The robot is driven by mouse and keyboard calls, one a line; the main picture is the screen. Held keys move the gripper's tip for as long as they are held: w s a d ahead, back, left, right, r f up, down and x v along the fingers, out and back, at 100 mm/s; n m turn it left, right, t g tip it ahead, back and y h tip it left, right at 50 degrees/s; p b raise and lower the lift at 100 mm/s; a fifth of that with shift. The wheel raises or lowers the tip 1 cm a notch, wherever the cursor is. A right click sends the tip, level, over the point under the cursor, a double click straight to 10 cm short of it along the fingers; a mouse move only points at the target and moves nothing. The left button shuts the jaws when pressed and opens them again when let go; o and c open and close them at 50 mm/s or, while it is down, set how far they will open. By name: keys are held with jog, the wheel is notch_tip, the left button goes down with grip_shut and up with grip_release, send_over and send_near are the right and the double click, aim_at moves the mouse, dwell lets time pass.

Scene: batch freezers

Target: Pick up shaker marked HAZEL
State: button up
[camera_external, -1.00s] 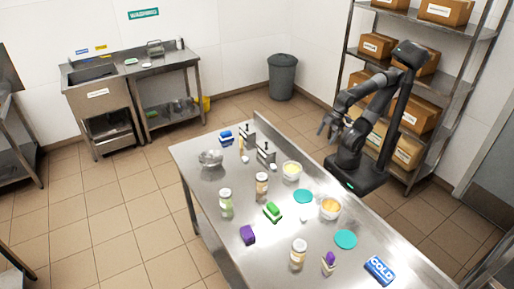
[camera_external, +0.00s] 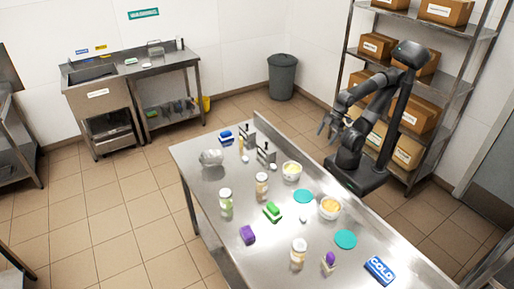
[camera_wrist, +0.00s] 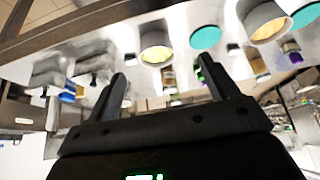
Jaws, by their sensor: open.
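Several lidded shakers stand upright on the steel table: one with pale green contents (camera_external: 226,203), a brownish one (camera_external: 262,186) to its right, and a pale one (camera_external: 298,254) nearer the front. Their labels are too small to read, so I cannot tell which is marked HAZEL. My gripper (camera_external: 327,126) is open and empty, off the table's far right side and well away from the shakers. In the wrist view my gripper (camera_wrist: 165,78) has its fingers spread with nothing held between them. The table items look upside down there, and no label is readable.
Shelves with boxes (camera_external: 417,115) stand behind my arm.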

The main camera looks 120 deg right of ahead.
jog(key=shift+w, duration=0.1)
jog(key=g, duration=0.1)
send_over(264, 176)
jog(key=s, duration=0.3)
notch_tip(264, 176, down, 7)
jog(key=shift+m, duration=0.3)
jog(key=x, duration=0.5)
jog(key=shift+w+r, duration=0.1)
jog(key=shift+w, duration=0.1)
jog(key=shift+d+x, duration=0.15)
jog(key=shift+x, duration=1.2)
jog(key=shift+d+x, duration=0.1)
jog(key=shift+x, duration=1.2)
jog(key=shift+w+r, duration=0.1)
jog(key=shift+w, duration=0.05)
jog(key=c, duration=1.1)
